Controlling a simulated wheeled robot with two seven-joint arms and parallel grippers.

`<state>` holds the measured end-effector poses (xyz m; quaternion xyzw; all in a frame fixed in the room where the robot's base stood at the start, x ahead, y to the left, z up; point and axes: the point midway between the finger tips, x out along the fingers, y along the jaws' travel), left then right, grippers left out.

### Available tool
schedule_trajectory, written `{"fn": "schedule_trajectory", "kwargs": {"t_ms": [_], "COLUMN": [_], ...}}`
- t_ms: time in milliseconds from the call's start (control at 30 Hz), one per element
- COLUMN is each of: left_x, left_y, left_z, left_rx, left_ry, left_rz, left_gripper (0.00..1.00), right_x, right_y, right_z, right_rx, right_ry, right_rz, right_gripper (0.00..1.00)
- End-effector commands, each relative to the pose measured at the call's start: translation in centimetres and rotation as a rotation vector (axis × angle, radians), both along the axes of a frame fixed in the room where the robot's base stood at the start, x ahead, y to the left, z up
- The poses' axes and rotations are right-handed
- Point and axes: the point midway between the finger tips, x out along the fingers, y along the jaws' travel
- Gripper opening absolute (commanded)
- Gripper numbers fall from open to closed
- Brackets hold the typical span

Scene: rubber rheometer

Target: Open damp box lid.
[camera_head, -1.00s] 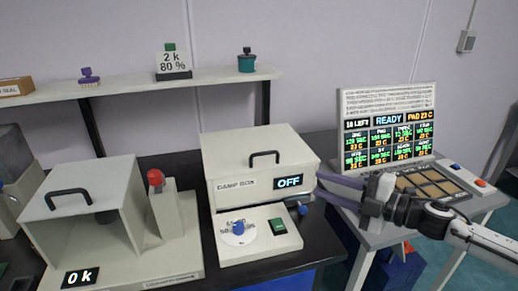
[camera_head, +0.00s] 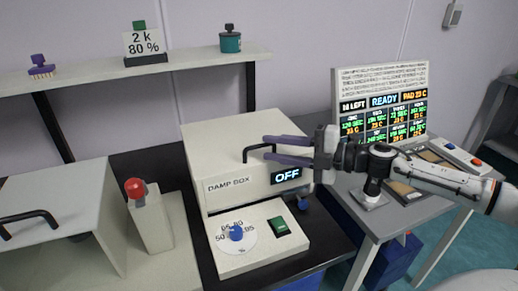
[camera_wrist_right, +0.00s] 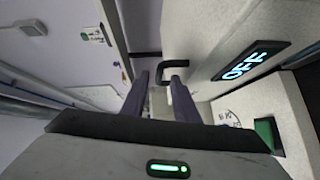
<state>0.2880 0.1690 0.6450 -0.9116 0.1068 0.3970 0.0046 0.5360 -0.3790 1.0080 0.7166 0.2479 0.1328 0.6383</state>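The damp box (camera_head: 228,186) is a cream box on the dark bench, with its lid (camera_head: 225,138) down and its display reading OFF. A black bar handle (camera_head: 246,153) sits on the lid near the front edge. My right gripper (camera_head: 266,148) reaches in from the right at the handle, with its purple fingers apart. In the right wrist view the open gripper (camera_wrist_right: 160,80) has the black handle (camera_wrist_right: 146,55) just ahead of its fingertips; I cannot tell whether they touch. Part of the handle is hidden by the fingers. My left gripper is not in view.
A box with a red knob (camera_head: 134,188) and a black-handled cover stands to the left. The damp box's front panel has a dial (camera_head: 236,234) and a green switch (camera_head: 281,226). A READY screen (camera_head: 384,107) stands on the grey table at right. A shelf (camera_head: 190,63) runs behind.

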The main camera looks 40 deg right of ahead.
Motion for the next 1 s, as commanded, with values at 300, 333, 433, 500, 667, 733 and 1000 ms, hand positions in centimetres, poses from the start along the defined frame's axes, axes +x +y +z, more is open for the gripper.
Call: {"fn": "schedule_trajectory", "kwargs": {"t_ms": [300,333,433,500,667,733,1000], "left_x": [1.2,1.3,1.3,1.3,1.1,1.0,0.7], "left_y": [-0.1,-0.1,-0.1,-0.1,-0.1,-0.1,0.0], "left_z": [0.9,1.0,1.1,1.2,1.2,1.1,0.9], "left_rx": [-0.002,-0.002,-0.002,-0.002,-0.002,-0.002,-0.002], "left_ry": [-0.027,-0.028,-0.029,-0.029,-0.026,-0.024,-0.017], "left_rz": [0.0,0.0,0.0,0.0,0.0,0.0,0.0], "left_gripper": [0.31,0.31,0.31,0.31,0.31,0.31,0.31], "right_x": [2.4,2.6,3.1,3.4,3.8,3.8,3.8], "right_y": [1.4,1.5,1.9,2.1,2.4,2.4,2.4], "right_z": [-0.1,-0.1,-0.3,-0.4,-0.5,-0.5,-0.5], "right_rx": [0.002,0.002,0.003,0.002,0.001,0.001,0.001], "right_ry": [-0.003,-0.004,-0.001,-0.002,0.0,0.0,0.001], "right_rz": [-0.002,-0.002,-0.003,-0.003,-0.001,0.0,0.0], "right_gripper": [0.27,0.27,0.27,0.27,0.27,0.27,0.17]}}
